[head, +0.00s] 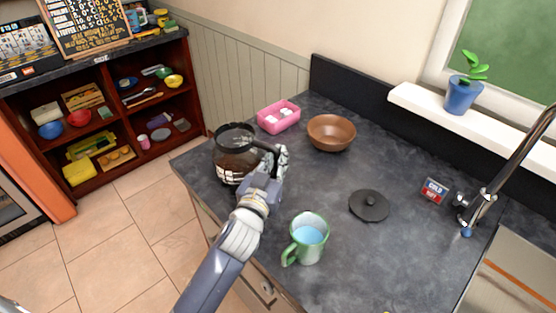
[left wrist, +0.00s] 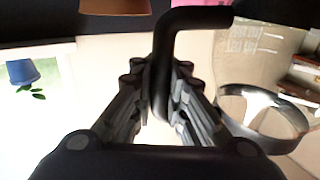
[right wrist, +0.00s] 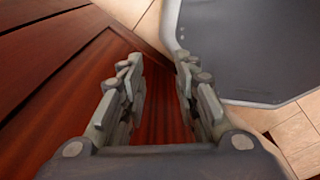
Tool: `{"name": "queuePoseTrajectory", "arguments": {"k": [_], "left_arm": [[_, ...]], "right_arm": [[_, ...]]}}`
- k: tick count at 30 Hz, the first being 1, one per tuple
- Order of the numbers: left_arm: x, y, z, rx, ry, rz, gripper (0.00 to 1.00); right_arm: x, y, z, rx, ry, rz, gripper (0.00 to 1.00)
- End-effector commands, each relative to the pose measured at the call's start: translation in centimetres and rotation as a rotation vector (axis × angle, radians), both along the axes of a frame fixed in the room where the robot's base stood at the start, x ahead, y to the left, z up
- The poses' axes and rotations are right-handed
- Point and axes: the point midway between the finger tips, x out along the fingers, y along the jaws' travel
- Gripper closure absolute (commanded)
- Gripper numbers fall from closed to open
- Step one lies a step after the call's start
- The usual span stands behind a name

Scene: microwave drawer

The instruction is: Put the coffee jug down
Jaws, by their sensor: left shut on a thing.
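The coffee jug (head: 234,160) is a glass jug with a dark rim, dark handle and brown coffee inside. It shows upright over the left end of the dark countertop (head: 340,235); I cannot tell whether its base touches the surface. My left gripper (head: 277,163) is shut on its handle, on the jug's right side. In the left wrist view the black handle (left wrist: 163,85) passes between the fingers (left wrist: 160,100), with the jug's shiny metal rim band (left wrist: 262,118) to the right. My right gripper (right wrist: 160,75) is open and empty, near a red-brown wooden surface.
A pink box (head: 279,118) and brown bowl (head: 331,133) stand behind and right of the jug. A green mug (head: 306,240) stands in front, a black lid (head: 369,206) right. A tap (head: 490,195) is farther right.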

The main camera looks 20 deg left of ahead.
Motion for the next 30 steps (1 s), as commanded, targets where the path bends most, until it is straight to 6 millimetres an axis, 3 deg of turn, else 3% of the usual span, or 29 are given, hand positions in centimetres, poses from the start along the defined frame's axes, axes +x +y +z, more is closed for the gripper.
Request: {"name": "queuePoseTrajectory", "arguments": {"k": [28, 29, 30], "left_arm": [[-0.1, 0.0, -2.9, 0.001, 0.006, 0.000, 1.00], [-0.2, 0.0, -3.3, -0.001, 0.014, 0.001, 0.84], [-0.2, 0.0, -3.3, -0.001, 0.014, 0.001, 0.74]], "right_arm": [[-0.3, 0.8, -0.9, 0.008, 0.004, 0.001, 0.71], [-0.3, 0.7, -0.9, 0.008, 0.004, 0.001, 0.71], [-0.3, 0.7, -1.0, 0.008, 0.004, 0.001, 0.71]]}}
